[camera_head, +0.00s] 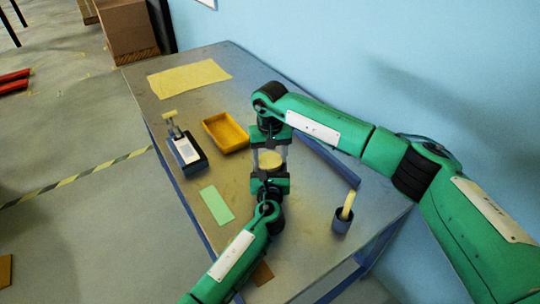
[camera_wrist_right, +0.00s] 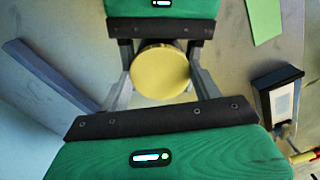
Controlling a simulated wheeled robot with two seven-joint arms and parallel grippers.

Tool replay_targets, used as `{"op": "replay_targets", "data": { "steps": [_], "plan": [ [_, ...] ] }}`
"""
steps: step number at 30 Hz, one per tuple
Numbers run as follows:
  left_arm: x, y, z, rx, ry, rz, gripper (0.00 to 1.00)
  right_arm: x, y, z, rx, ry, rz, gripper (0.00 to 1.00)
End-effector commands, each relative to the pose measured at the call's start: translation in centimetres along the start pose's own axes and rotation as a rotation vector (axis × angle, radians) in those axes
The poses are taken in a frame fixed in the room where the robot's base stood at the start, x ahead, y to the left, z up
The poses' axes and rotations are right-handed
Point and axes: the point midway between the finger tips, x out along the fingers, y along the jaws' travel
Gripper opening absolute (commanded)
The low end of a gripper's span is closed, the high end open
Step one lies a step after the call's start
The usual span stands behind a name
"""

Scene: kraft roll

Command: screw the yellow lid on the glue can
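The yellow lid (camera_head: 270,160) is a round disc between my two grippers, which face each other over the table. It shows from above in the right wrist view (camera_wrist_right: 161,72). My right gripper (camera_head: 270,152) comes from the far side, and its fingers press on the lid's two sides. My left gripper (camera_head: 270,172) comes from the near side; its fingers run in below the lid, around the glue can. The can is almost fully hidden under the lid and between the fingers. I cannot tell how far the lid sits on its thread.
On the grey table (camera_head: 305,235) are a yellow tray (camera_head: 226,132), a dark box with a white label (camera_head: 186,152), a green card (camera_head: 217,205), a tan sheet (camera_head: 190,78), a blue bar (camera_head: 328,162) and a dark cup with a pale stick (camera_head: 342,220). A blue wall stands behind.

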Motion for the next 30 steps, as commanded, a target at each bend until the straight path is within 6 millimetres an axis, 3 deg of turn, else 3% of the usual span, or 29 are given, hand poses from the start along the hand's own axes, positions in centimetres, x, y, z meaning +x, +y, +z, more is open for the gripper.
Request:
{"op": "replay_targets", "data": {
  "steps": [5,18,22,30],
  "plan": [
    [0.02,-0.02,0.1,0.0,-0.001,0.0,0.0,-0.06,0.0,-0.02,0.094,0.0,0.0,0.36],
    [0.01,-0.02,0.08,0.0,-0.001,0.0,0.0,0.01,-0.11,-0.08,0.74,0.001,0.0,0.36],
    [0.01,-0.03,0.08,0.0,-0.001,0.0,0.0,0.02,-0.13,-0.09,0.83,0.001,0.0,0.36],
    [0.0,-0.04,0.08,0.0,-0.001,-0.001,0.0,0.01,-0.14,-0.1,0.851,0.001,-0.001,0.36]
  ]
}}
